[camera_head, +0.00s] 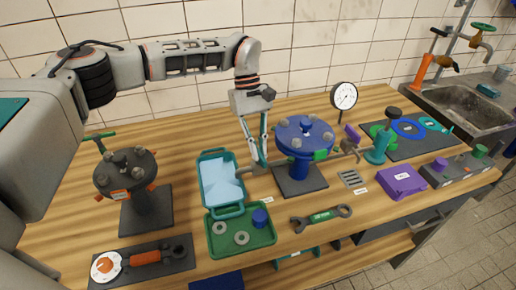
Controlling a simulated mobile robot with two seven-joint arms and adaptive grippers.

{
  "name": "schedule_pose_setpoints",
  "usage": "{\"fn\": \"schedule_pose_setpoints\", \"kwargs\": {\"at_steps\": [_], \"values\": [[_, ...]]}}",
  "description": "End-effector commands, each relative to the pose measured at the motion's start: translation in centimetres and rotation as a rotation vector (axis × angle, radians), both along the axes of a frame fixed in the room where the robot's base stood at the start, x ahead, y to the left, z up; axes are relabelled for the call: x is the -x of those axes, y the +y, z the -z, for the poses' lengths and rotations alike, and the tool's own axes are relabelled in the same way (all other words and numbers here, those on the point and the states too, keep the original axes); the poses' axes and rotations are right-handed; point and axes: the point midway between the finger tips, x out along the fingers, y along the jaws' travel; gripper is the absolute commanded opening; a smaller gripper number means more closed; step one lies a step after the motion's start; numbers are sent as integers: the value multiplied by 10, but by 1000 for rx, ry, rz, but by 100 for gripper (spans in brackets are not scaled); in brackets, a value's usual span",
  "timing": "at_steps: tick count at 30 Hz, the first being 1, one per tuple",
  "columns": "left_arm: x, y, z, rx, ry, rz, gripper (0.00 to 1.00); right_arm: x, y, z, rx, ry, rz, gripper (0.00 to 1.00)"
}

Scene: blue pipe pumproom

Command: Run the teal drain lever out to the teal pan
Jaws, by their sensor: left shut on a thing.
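The teal pan (203,186) lies on the wooden bench, a shallow rectangular pan with a pale blue inside. Right of it the blue flanged unit (305,135) stands on a dark square plate. My left gripper (258,160) points down between the pan's right edge and this unit. It is shut on a small part low at the unit's left side, which looks like the drain lever. The fingers hide most of this part, so its teal colour and exact angle are hard to tell. My right gripper is not in view.
A green tray (263,238) with rings and a blue cap sits in front of the pan. A wrench (322,218) lies right of it. A dark flanged unit (126,176) stands at left. A purple block (401,182) and a gauge (343,96) are at right.

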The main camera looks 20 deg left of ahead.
Motion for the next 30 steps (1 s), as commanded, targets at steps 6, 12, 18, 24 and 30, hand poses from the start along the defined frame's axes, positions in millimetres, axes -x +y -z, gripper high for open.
{"fn": "schedule_pose_setpoints", "kwargs": {"at_steps": [6,12,18,24,30], "values": [[-2,-1,-2,1,-4,99,0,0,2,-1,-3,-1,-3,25],[-2,-1,-2,1,-4,144,0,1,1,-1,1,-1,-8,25],[-2,-1,-2,2,-5,155,0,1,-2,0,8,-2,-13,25],[-2,-1,-2,2,-5,155,0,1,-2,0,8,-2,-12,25],[-1,-1,-2,1,-4,154,25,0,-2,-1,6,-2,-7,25]]}}
